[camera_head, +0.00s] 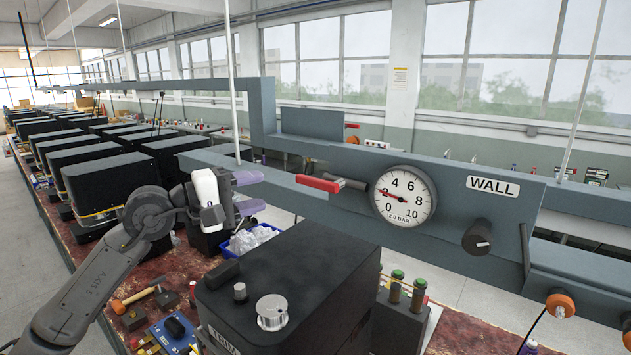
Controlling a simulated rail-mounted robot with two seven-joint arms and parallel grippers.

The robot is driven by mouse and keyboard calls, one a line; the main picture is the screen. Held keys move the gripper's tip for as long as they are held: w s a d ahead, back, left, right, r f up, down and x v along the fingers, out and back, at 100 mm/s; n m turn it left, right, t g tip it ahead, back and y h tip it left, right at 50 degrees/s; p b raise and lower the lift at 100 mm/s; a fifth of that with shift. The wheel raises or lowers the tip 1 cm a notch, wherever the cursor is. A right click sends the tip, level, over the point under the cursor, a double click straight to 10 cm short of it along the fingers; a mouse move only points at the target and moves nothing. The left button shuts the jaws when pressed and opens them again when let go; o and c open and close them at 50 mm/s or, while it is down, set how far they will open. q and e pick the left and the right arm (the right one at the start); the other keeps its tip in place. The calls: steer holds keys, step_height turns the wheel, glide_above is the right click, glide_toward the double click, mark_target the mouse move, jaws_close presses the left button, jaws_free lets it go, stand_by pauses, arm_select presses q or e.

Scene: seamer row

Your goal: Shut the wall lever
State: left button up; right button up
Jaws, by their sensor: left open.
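The wall lever (318,184) has a red handle and sits on the grey beam, left of the round gauge (403,195). Its handle lies nearly level in the picture, along the beam. The sign WALL (492,187) is right of the gauge, whose red needle points near 2. My left gripper (252,193) is open and empty, with its two purple-grey fingers pointing right toward the red handle. A gap shows between the fingertips and the handle. My right gripper is not in view.
A black machine (290,275) with a silver knob stands below the lever. A blue bin (250,240) of clear items is behind it. A black knob (477,238) is on the beam at right. A hammer (140,294) and small parts lie on the red-brown bench.

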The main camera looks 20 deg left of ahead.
mark_target(304, 182)
arm_select(q)
steer(key=p+x, duration=0.4)
steer(key=x, duration=0.8)
steer(key=shift+r+p, duration=0.1)
steer(key=shift+p, duration=0.3)
steer(key=shift+w+d, duration=0.35)
jaws_close()
